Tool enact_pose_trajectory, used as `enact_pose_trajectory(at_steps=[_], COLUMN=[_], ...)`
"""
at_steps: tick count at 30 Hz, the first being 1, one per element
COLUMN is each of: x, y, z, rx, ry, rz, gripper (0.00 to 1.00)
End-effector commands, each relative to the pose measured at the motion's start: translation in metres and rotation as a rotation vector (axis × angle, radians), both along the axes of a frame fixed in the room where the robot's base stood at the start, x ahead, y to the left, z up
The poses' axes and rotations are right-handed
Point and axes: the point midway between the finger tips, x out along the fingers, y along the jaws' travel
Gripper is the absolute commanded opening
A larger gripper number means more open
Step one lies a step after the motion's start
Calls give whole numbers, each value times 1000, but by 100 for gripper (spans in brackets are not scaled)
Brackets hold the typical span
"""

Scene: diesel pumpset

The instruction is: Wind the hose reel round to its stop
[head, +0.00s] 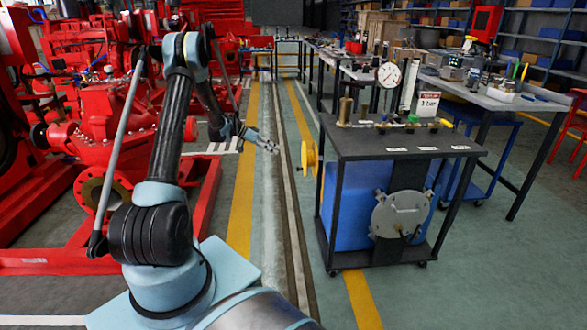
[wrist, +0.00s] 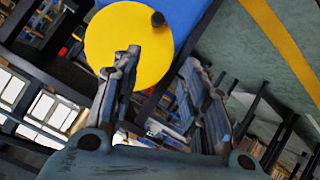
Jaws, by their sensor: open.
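The hose reel (head: 309,158) is a yellow disc on the left side of the dark wheeled cart. In the wrist view the reel (wrist: 112,38) fills the upper middle, with a small dark knob (wrist: 158,19) near its upper right rim. My gripper (head: 274,147) is just left of the reel in the head view, apart from it. In the wrist view my gripper (wrist: 162,60) is open with nothing between its fingers. The left finger overlaps the reel's lower part; the knob lies beyond the fingertips. Any hose cannot be made out.
The cart (head: 400,145) carries a gauge (head: 388,75), brass fittings and a sign on top, with a blue tank (head: 350,200) below. Red pump machinery (head: 90,120) stands at the left. A workbench (head: 490,95) is behind right. The floor between is clear.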

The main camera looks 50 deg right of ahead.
Motion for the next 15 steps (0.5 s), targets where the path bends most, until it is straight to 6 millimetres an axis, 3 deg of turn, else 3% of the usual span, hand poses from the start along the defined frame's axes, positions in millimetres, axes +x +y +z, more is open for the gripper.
enact_pose_trajectory(at_steps=[6, 15], x=[-9, -13], y=[22, 33], z=[24, 31], rx=[-67, -96], ry=[-285, -420], rz=[-153, -243], gripper=[41, 41])
